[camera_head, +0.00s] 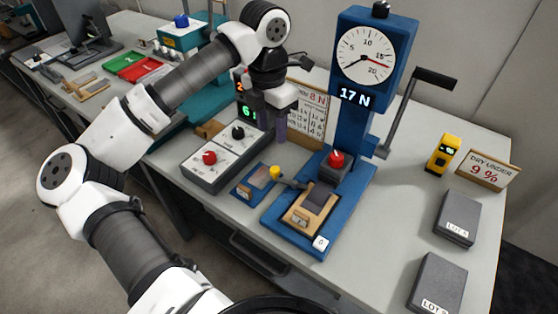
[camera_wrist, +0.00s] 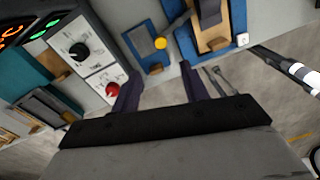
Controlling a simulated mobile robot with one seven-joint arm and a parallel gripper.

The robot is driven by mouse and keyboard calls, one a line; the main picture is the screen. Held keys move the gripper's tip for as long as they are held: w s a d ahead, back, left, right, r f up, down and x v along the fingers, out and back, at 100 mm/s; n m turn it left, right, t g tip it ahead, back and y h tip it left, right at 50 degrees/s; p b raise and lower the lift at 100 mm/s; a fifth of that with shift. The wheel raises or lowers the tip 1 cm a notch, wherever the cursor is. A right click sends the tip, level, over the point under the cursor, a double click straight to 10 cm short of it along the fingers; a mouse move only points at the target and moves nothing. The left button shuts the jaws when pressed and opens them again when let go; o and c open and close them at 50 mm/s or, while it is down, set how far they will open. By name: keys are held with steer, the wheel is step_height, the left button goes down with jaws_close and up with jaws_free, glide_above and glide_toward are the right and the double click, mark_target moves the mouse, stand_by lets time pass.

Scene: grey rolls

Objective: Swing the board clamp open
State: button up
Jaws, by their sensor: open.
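The board clamp looks to be the small blue-based fixture (camera_head: 243,192) left of the press, with a yellow knob (camera_head: 275,172) at its back edge. A short grey bar lies between it and the press base. In the wrist view the fixture's blue base (camera_wrist: 137,37) and yellow knob (camera_wrist: 160,43) lie just beyond the fingertips. My gripper (camera_head: 275,130) hangs above and behind the fixture in the head view, apart from it. In the wrist view my gripper (camera_wrist: 160,72) has its two dark fingers spread wide with nothing between them.
The blue press (camera_head: 352,120), with a dial, 17 N display and black-handled crank (camera_head: 435,78), stands right of the fixture. A wooden block (camera_head: 312,208) sits on its base. A grey control box (camera_head: 215,160) is to the left. Grey lot blocks (camera_head: 455,220) lie right.

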mark_target(274, 169)
steer(key=f+p, duration=0.1)
steer(key=f, duration=0.7)
steer(key=f+p, duration=0.1)
steer(key=f, duration=0.3)
steer(key=shift+s+d+f+p, duration=0.15)
steer(key=shift+s+d+p, duration=0.15)
jaws_close()
